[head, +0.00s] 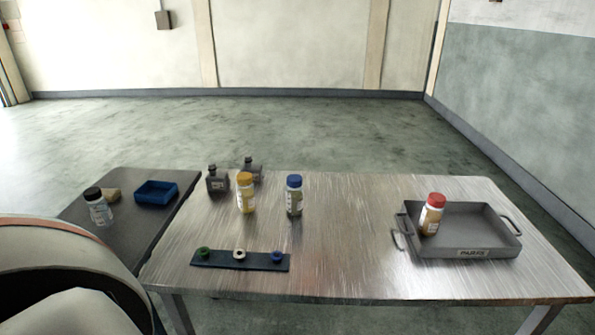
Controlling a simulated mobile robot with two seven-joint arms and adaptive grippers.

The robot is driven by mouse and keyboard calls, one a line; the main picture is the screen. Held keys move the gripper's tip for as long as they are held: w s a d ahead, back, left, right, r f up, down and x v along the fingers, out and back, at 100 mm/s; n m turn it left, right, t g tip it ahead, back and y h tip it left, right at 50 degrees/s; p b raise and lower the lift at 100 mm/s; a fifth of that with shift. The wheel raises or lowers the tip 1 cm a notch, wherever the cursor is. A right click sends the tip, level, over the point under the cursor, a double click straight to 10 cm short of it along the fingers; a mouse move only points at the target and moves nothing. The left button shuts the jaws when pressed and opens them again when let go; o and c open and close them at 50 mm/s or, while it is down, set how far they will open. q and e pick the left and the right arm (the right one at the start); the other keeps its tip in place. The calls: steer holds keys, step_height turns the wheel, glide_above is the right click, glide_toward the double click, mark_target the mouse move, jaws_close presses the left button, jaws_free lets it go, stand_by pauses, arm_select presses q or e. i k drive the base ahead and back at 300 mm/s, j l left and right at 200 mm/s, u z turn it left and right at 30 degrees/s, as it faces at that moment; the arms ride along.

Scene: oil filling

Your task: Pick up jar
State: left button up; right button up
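Several jars show in the head view. A jar with a yellow-orange cap (246,194) and yellowish contents stands upright on the metal table. A jar with a blue cap (294,196) and dark contents stands to its right. A jar with a red cap (432,214) and brownish contents stands in the left part of the grey tray (480,246). A clear jar with a black cap (98,207) stands on the dark side table at left. Neither gripper is in view; only a rounded part of my own body shows at lower left.
Two dark square bottles (217,180) stand at the metal table's back left. A dark strip (240,261) with green, white and blue round pieces lies at the front. A blue bin (156,193) and a tan block (110,195) sit on the side table (130,233). The metal table's middle (350,230) is clear.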

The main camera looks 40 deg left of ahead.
mark_target(245, 195)
steer(key=u, duration=1.55)
steer(key=j+z, duration=0.45)
steer(key=z, duration=0.25)
steer(key=j+z, duration=0.35)
steer(key=k+l, duration=0.05)
steer(key=l, duration=0.05)
